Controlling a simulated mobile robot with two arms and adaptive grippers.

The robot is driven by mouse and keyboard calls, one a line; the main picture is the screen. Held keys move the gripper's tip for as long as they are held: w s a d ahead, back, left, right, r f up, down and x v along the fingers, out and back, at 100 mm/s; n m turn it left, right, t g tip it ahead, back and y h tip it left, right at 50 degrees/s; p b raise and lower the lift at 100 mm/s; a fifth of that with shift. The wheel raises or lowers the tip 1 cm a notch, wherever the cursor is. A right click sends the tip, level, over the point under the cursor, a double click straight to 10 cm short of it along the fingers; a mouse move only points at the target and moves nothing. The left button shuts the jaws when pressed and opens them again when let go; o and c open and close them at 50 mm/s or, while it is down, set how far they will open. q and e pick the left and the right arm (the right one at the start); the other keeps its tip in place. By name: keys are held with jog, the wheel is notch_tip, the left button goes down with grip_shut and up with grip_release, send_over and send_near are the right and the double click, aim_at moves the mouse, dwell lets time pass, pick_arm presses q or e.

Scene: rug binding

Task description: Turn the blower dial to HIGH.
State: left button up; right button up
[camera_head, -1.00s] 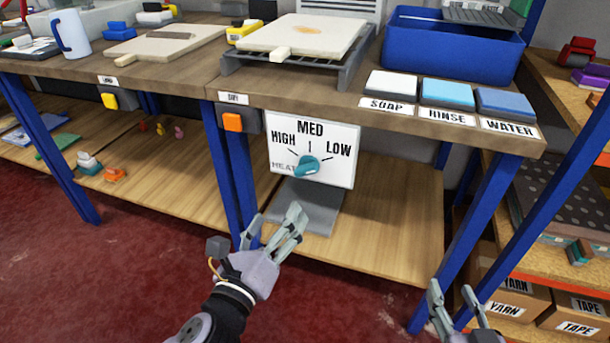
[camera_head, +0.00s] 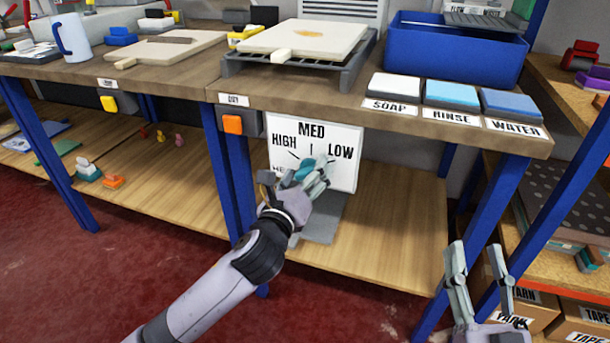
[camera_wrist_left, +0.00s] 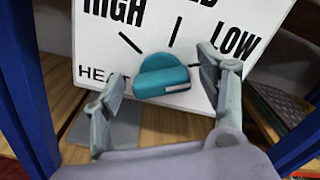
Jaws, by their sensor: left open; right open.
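The teal blower dial (camera_head: 304,170) sits on a white panel (camera_head: 345,131) marked HIGH, MED and LOW. In the left wrist view the dial (camera_wrist_left: 160,76) shows clearly, with a white mark at the right end of its grip, toward the LOW side. My left gripper (camera_head: 307,174) is in front of the dial and partly hides it in the head view. In the wrist view its open fingers (camera_wrist_left: 160,100) stand to the left and right of the dial, seemingly apart from it. My right gripper (camera_head: 480,282) is open and empty at the lower right.
The panel hangs under the table edge, beside a blue leg (camera_head: 228,170) and an orange button (camera_head: 233,124). A wooden lower shelf (camera_head: 390,230) lies below. Soap, rinse and water pads (camera_head: 451,93) sit on the table above.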

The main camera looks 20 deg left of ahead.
pick_arm(q)
jog(key=c, duration=1.2)
jog(key=shift+o, duration=0.2)
